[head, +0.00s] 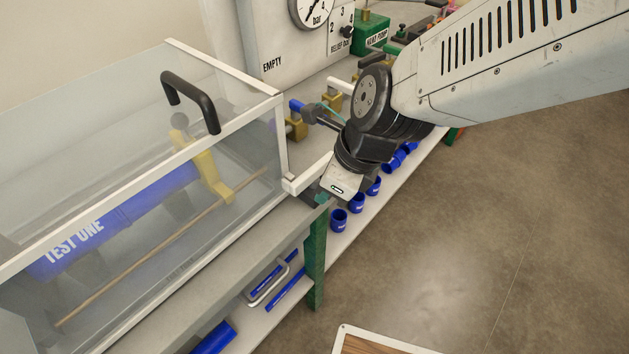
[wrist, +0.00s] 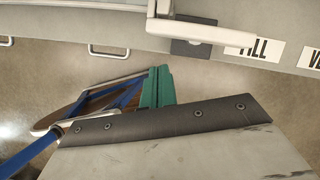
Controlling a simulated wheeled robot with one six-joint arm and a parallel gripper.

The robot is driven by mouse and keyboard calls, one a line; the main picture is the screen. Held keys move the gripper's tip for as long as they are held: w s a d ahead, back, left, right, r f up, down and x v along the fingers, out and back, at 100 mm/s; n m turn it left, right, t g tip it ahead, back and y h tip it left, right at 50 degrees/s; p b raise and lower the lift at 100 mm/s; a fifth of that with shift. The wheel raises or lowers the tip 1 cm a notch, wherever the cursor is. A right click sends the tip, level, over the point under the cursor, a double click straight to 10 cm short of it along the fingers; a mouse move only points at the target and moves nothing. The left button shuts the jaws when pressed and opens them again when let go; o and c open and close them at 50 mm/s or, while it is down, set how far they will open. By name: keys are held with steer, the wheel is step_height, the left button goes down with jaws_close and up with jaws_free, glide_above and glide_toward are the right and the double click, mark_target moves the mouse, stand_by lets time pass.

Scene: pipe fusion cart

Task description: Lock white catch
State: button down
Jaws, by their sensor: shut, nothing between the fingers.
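A white bar (head: 303,178) sticks out at the lower right corner of the clear cover's white frame (head: 283,130) and looks like the white catch. In the wrist view a white lever (wrist: 190,28) crosses a dark plate (wrist: 195,48) at the top, left of a FILL label; it may be the same catch. Whether it is locked I cannot tell. My wrist partly hides that corner.
Blue cups (head: 339,220) stand on the lower shelf beside a green leg (head: 315,262). A gauge panel (head: 270,45) stands behind.

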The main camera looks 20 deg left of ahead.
steer(key=s+v, duration=0.1)
steer(key=v, duration=0.9)
steer(key=shift+s+d, duration=0.3)
steer(key=shift+d, duration=0.05)
steer(key=s+d+r+n+h, duration=0.1)
steer(key=s+d+n, duration=0.1)
steer(key=d+n, duration=0.4)
steer(key=s+d+r+n+h, duration=0.1)
steer(key=d+n, duration=0.5)
steer(key=d, duration=0.9)
steer(key=s+d+r+n+t+h, duration=0.1)
steer(key=s+d+n+h, duration=0.1)
steer(key=d+n, duration=0.4)
steer(key=s+d, duration=0.1)
steer(key=d, duration=0.4)
steer(key=shift+s+d+r+n, duration=0.2)
steer(key=shift+s+r+n, duration=0.05)
steer(key=shift+n, duration=0.05)
